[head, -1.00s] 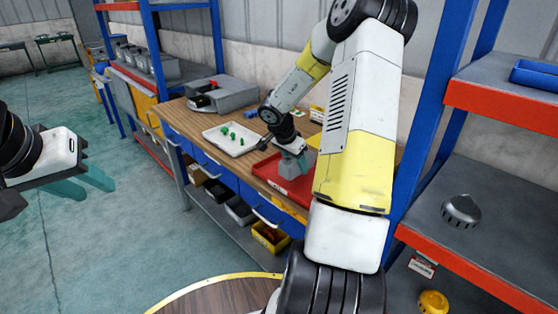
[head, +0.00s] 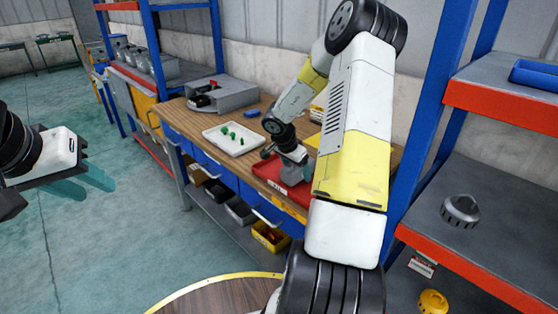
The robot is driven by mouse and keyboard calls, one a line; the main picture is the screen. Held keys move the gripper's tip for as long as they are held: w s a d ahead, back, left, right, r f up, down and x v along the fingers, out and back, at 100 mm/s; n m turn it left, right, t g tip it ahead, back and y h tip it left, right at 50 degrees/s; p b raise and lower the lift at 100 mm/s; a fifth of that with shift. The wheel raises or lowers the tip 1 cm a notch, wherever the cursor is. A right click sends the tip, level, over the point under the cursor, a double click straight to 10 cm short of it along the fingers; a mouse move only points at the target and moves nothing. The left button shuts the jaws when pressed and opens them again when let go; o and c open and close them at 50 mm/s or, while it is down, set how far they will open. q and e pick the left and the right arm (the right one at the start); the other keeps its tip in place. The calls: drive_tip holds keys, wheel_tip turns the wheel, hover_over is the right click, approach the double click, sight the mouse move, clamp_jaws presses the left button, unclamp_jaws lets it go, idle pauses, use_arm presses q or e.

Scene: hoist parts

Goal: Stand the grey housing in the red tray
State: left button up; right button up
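The red tray (head: 273,168) lies on the workbench near its right end. A grey part, seemingly the grey housing (head: 291,174), is in the tray, partly covered by my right gripper. I cannot tell whether it touches the tray floor. My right gripper (head: 304,166) is low over the tray at the housing, its fingers small and mostly hidden by the wrist and forearm. Whether it is open or shut does not show. My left gripper (head: 84,184) is empty, its teal fingers apart, over the floor at the left.
A white tray (head: 245,142) with several green parts lies left of the red tray. A grey bin (head: 232,97) and a blue block (head: 252,114) stand behind. A grey domed part (head: 461,211) sits on the right shelf, a yellow one (head: 433,302) below.

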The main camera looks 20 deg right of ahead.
drive_tip(key=shift+r, duration=0.15)
drive_tip(key=v, duration=1.2)
drive_tip(key=shift+w, duration=0.1)
drive_tip(key=w+a+r+n+t, duration=0.2)
drive_tip(key=w+a+r+t, duration=0.15)
drive_tip(key=r, duration=0.45)
drive_tip(key=w+a+r+n+t, duration=0.1)
drive_tip(key=w+a+r+t, duration=0.15)
drive_tip(key=r+t, duration=0.35)
drive_tip(key=s+a+r+n+t+y, duration=0.1)
drive_tip(key=s+a+r+n+y, duration=0.3)
drive_tip(key=a+r, duration=0.5)
drive_tip(key=s+a+n+g+y, duration=0.2)
drive_tip(key=s+a+n+y, duration=0.3)
drive_tip(key=s, duration=0.4)
drive_tip(key=s+d+f+n+g+h, duration=0.1)
drive_tip(key=s+f+g, duration=0.1)
drive_tip(key=s, duration=0.6)
drive_tip(key=s+d+f+n+g+h, duration=0.1)
drive_tip(key=s+d+f+g, duration=0.1)
drive_tip(key=s+f, duration=0.3)
drive_tip(key=s, duration=0.4)
drive_tip(key=shift+h, duration=0.3)
drive_tip(key=shift+r, duration=0.1)
